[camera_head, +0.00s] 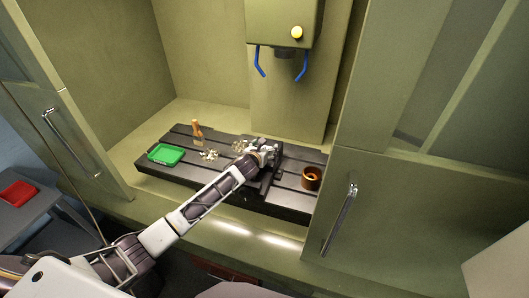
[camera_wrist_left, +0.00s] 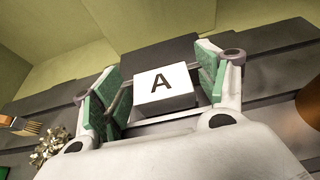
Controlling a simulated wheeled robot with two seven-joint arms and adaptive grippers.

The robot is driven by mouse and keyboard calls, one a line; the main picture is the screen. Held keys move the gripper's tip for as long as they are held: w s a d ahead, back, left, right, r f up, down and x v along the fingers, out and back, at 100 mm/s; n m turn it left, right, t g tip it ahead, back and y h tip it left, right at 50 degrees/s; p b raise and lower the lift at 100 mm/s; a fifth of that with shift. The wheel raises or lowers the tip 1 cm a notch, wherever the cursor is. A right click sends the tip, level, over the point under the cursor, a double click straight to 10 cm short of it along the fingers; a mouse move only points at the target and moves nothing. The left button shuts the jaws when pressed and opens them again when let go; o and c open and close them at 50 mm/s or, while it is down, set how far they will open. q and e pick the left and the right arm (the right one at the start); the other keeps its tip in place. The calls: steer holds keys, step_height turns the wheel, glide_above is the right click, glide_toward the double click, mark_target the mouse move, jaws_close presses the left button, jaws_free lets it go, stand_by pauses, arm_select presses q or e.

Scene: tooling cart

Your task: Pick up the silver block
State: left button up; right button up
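The silver block (camera_wrist_left: 166,86) is a pale block with a black letter A on its face. In the left wrist view it lies between the two green-padded fingers of my left gripper (camera_wrist_left: 163,82). The fingers are spread on either side of it. I cannot tell whether a pad touches it. In the head view my left gripper (camera_head: 262,150) is over the middle of the dark slotted machine table (camera_head: 292,192) and hides the block. My right gripper is not in view.
A green tray (camera_head: 165,154), a brush (camera_head: 197,131) and metal shavings (camera_head: 209,155) are left of the gripper. A brown round cup (camera_head: 311,178) stands to the right. The machine head (camera_head: 285,25) with blue hoses hangs above. Cabinet doors flank the opening.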

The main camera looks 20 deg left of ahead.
arm_select(q)
steer(key=c, duration=1)
steer(key=shift+o, duration=0.2)
steer(key=shift+r, duration=0.15)
step_height(320, 180, up, 10)
steer(key=b, duration=0.1)
